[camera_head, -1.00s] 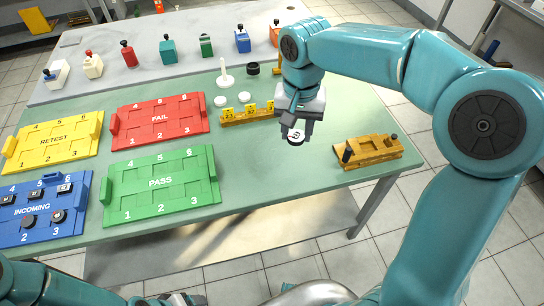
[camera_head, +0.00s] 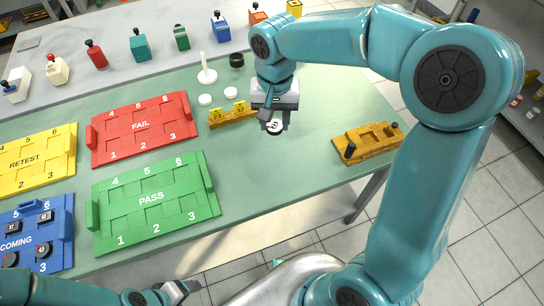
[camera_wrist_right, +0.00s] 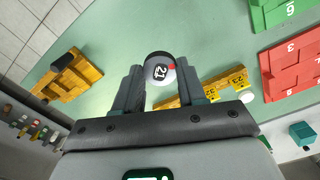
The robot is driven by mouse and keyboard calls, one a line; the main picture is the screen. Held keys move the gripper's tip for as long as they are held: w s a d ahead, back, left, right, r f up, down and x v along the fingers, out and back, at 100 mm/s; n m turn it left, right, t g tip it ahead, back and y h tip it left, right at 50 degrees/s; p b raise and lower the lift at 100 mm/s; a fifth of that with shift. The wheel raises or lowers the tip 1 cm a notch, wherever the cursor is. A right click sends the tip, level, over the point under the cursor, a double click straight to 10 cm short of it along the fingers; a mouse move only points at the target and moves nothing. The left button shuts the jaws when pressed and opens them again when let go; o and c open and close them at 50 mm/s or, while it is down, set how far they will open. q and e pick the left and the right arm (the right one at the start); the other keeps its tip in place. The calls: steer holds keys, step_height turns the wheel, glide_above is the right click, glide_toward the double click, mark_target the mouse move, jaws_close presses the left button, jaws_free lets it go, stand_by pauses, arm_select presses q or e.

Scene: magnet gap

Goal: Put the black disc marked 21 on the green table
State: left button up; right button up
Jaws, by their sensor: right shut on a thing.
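The black disc marked 21 (camera_wrist_right: 160,68) has a white face with a red dot in the right wrist view. It also shows below the gripper in the head view (camera_head: 275,127). My right gripper (camera_head: 271,117) is shut on it, fingers on either side, over the green table (camera_head: 300,160). Whether the disc touches the table is unclear. My left gripper (camera_head: 176,290) is at the bottom of the head view, near the table's front edge, and its jaws cannot be made out.
A yellow numbered rack (camera_head: 228,118) is left of my right gripper, and a wooden fixture (camera_head: 367,145) right of it. Green PASS (camera_head: 155,200) and red FAIL (camera_head: 145,128) trays stand to the left. Bare table lies in front of the gripper.

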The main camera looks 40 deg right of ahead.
steer(key=b, duration=0.1)
glide_toward(275, 165)
step_height(275, 165, down, 6)
steer(key=shift+r, duration=0.25)
steer(key=shift+w+f, duration=0.2)
steer(key=shift+f, duration=0.2)
steer(key=shift+s+r, duration=0.1)
steer(key=shift+s, duration=0.05)
steer(key=o, duration=1)
steer(key=shift+f, duration=0.2)
steer(key=shift+r, duration=0.1)
